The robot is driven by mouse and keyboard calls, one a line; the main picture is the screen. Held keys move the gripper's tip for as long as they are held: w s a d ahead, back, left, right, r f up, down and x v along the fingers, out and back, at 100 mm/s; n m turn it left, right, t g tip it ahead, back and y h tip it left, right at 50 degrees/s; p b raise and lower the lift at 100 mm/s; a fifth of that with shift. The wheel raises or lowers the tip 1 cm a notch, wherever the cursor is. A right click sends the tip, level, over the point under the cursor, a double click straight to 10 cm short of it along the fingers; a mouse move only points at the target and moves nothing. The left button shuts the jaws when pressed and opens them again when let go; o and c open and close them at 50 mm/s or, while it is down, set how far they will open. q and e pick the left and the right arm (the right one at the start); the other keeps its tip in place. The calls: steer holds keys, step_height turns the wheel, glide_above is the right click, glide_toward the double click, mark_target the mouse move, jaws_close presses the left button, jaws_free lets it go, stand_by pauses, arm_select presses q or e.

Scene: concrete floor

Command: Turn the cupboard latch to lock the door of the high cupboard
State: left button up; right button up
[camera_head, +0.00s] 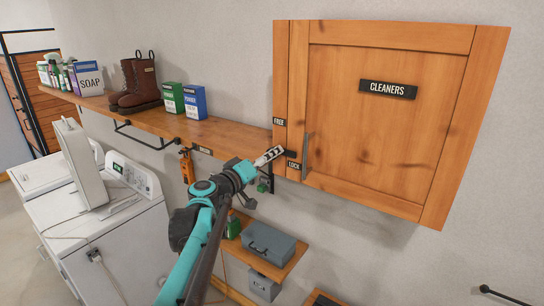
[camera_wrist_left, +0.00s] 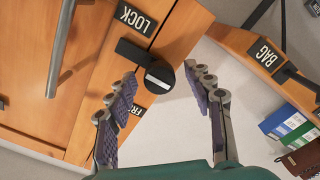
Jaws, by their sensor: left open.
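The high wooden cupboard (camera_head: 372,150) hangs on the wall, its door shut, with a CLEANERS sign (camera_head: 388,89) and a vertical metal handle (camera_head: 306,154). On the frame left of the door are a FREE label (camera_head: 279,122) and, lower, a LOCK label (camera_head: 293,165). The black latch knob (camera_wrist_left: 158,77), marked with a white stripe, sits between these labels, beside a black bar (camera_wrist_left: 133,50). My left gripper (camera_head: 272,155) is open at the latch. In the left wrist view the knob appears between its fingertips; contact cannot be told. My right gripper is not in view.
A wooden shelf (camera_head: 225,136) runs left of the cupboard, bearing boots (camera_head: 138,84), powder boxes (camera_head: 194,102) and soap (camera_head: 88,79). White machines (camera_head: 125,215) stand below left. A grey toolbox (camera_head: 269,245) sits on a lower shelf.

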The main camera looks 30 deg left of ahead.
arm_select(q)
steer(key=s, duration=1)
steer(key=shift+s+a, duration=0.15)
steer(key=shift+a, duration=0.25)
steer(key=shift+d+f, duration=0.1)
steer(key=s+d+f+m+g+h+b, duration=0.1)
steer(key=s+d+f+m+g+b, duration=0.15)
steer(key=d+f+b, duration=0.8)
steer(key=s+d+f+m+g+h+b, duration=0.1)
steer(key=d+f+m+g+h+b, duration=0.2)
steer(key=d+f, duration=0.85)
steer(key=s+f+g+y+b, duration=0.1)
steer(key=s+f+b, duration=0.3)
steer(key=f, duration=0.7)
steer(key=s+f+m+g+y+b, duration=0.1)
steer(key=s+f+g+y+b, duration=0.1)
steer(key=s+f+b, duration=0.2)
steer(key=s+f+m+g+y+b, duration=0.1)
steer(key=s+f+b, duration=0.4)
steer(key=f, duration=1.4)
steer(key=g+y+b, duration=0.1)
steer(key=b, duration=0.2)
steer(key=shift+d+f+y, duration=0.2)
steer(key=shift+f+y, duration=0.1)
steer(key=shift+f, duration=0.1)
